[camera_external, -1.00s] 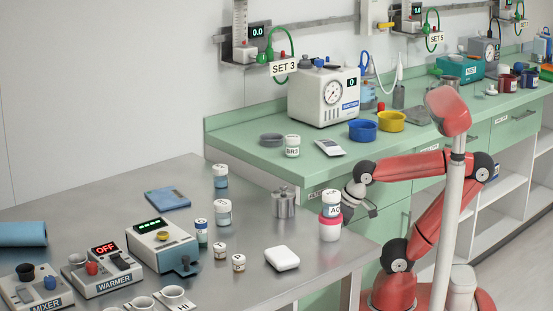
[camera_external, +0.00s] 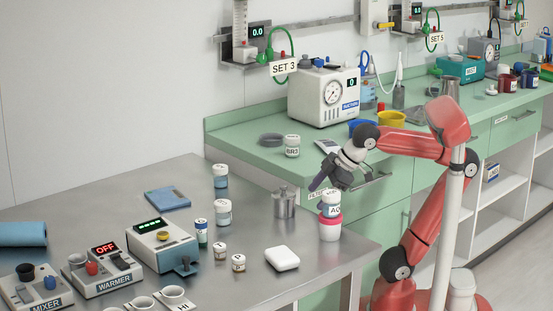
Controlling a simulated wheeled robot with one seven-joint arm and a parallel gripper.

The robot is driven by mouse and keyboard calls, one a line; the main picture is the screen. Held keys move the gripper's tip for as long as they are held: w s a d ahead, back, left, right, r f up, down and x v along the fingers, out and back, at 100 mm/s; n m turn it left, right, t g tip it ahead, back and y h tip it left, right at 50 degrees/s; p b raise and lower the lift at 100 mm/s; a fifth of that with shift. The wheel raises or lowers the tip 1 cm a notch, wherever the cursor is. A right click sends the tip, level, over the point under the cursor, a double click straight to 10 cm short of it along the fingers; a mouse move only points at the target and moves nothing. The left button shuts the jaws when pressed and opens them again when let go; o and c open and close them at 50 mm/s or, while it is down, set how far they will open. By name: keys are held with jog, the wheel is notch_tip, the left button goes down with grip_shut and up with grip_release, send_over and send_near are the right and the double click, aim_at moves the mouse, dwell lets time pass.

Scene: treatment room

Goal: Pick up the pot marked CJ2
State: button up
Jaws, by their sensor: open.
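I cannot read CJ2 on any pot. A white-capped pot (camera_external: 331,209) with a label starting "A" sits on a pink-topped pot (camera_external: 330,232) at the table's right edge. My gripper (camera_external: 326,184) is open and empty, above and just behind that stack, with its fingers pointing down and left.
A metal canister (camera_external: 284,203) stands left of the stack, and a white case (camera_external: 282,258) lies in front. A labelled pot (camera_external: 292,147) is on the green counter.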

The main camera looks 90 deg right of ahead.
jog(key=shift+n+g+y, duration=0.6)
jog(key=shift+n+g, duration=0.2)
jog(key=w+a+r, duration=0.2)
jog(key=w, duration=0.1)
jog(key=w+a+r+p, duration=0.1)
jog(key=w+a+r, duration=0.1)
jog(key=w, duration=0.1)
jog(key=w+a+r, duration=0.2)
jog(key=w+r, duration=0.1)
jog(key=w, duration=0.1)
jog(key=n+g+y+p, duration=0.1)
jog(key=g+p, duration=0.1)
send_near(224, 202)
notch_tip(224, 202, down, 5)
jog(key=shift+w+r, duration=0.15)
jog(key=shift+r, duration=0.05)
jog(key=shift+w+a+f, duration=0.15)
jog(key=shift+w, duration=0.2)
jog(key=shift+w+a+f+n+b, duration=0.1)
jog(key=shift+w+f+n+b, duration=0.05)
jog(key=shift+f+n+b, duration=0.15)
jog(key=x, duration=0.4)
jog(key=b+x, duration=0.1)
jog(key=x, duration=0.2)
jog(key=shift+w+a+r, duration=0.1)
jog(key=shift+w+a, duration=0.1)
jog(key=shift+a, duration=0.15)
jog(key=c, duration=1.1)
jog(key=shift+o, duration=0.2)
